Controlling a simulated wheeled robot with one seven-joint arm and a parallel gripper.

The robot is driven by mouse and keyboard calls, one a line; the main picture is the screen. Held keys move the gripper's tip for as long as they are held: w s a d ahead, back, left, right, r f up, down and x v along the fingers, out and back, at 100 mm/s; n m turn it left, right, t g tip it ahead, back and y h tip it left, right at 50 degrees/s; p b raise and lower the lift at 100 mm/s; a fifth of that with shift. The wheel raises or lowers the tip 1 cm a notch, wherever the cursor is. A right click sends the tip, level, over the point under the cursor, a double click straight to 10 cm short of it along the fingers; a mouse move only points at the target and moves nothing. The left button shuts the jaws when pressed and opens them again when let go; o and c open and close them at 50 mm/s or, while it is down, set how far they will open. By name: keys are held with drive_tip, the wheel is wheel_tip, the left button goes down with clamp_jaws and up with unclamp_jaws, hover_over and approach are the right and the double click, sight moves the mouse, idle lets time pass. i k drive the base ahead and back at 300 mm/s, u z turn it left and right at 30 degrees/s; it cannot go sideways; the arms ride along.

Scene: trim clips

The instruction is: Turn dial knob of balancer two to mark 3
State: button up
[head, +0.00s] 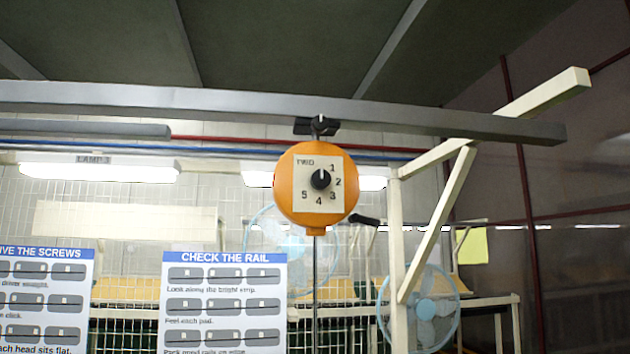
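Balancer two (289,205) is a round orange unit labelled "TWO", hanging from a black clamp on the grey overhead rail. Its pale square dial plate (305,207) carries marks 1 to 5, running clockwise from 1 at upper right through 3 at lower right to 5 at lower left. The black dial knob (320,180) is in the middle of the plate. Its white pointer line looks to point about straight up, to the left of mark 1. My gripper is not in view, and nothing touches the knob.
The grey rail (430,119) crosses above, near a cream post with a brace (437,225) at right. A thin cable or rod (315,285) hangs below the balancer. Instruction boards (224,325) stand at lower left. Blue fans (425,308) and a mesh fence are behind.

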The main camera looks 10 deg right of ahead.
sight(321, 178)
drive_tip(key=k, duration=0.95)
drive_tip(key=u, duration=0.55)
drive_tip(key=i, duration=0.65)
drive_tip(key=z, duration=1.6)
